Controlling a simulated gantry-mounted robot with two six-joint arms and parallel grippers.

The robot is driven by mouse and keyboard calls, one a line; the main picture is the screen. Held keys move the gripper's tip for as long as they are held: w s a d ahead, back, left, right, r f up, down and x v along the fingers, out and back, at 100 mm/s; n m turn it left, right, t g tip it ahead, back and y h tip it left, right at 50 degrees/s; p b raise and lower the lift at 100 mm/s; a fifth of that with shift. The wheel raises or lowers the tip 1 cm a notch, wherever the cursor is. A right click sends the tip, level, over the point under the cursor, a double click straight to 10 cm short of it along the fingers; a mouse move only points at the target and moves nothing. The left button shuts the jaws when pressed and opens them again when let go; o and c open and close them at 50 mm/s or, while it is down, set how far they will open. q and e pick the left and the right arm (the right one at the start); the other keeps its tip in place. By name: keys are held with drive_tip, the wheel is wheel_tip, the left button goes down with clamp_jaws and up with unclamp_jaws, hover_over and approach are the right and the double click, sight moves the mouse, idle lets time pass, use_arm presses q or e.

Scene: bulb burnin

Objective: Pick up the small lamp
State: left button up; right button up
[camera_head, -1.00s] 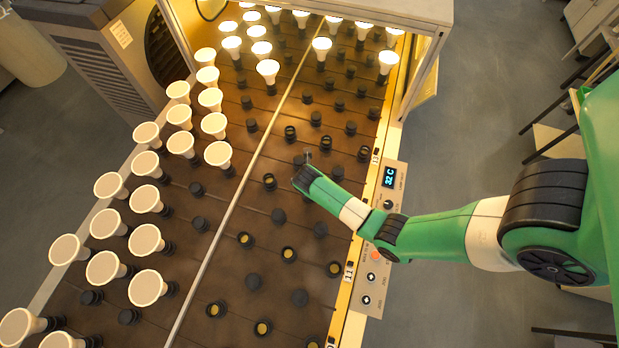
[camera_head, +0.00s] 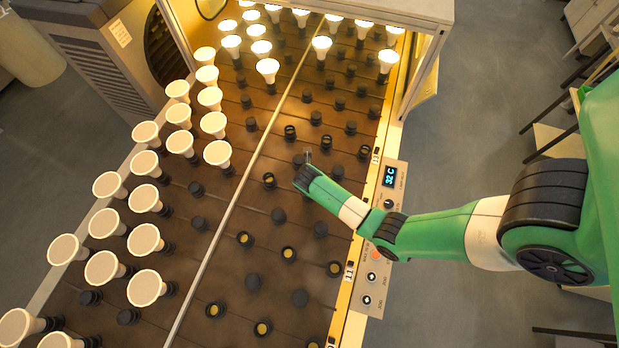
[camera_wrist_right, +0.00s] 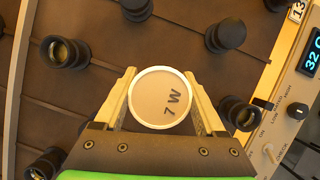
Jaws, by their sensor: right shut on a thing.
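The small lamp (camera_wrist_right: 160,97) shows in the right wrist view as a round pale disc marked "7 W", seen face-on between the two fingers. My right gripper (camera_wrist_right: 160,105) is shut on it, with one finger on each side. In the head view my right gripper (camera_head: 306,160) reaches over the right half of the brown board (camera_head: 225,270). The lamp is hardly visible there, and its lower end is hidden in the wrist view, so I cannot tell whether it sits in a socket. My left gripper is not in view.
Several black sockets (camera_wrist_right: 65,52) surround the gripper. Large unlit lamps (camera_head: 146,240) fill the board's left side; lit lamps (camera_head: 268,69) stand at the back under a frame. A control panel (camera_head: 378,270) reading 32 C runs along the right edge. A thin rail (camera_head: 237,190) divides the board.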

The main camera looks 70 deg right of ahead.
drive_tip(key=shift+r+p, duration=0.35)
drive_tip(key=shift+r, duration=0.25)
wheel_tip(320, 180, up, 3)
drive_tip(key=shift+f+p, duration=0.1)
drive_tip(key=shift+p, duration=0.8)
drive_tip(key=s+a+r+p, duration=0.5)
drive_tip(key=s+a+r, duration=0.4)
drive_tip(key=s, duration=0.1)
drive_tip(key=shift+s, duration=0.35)
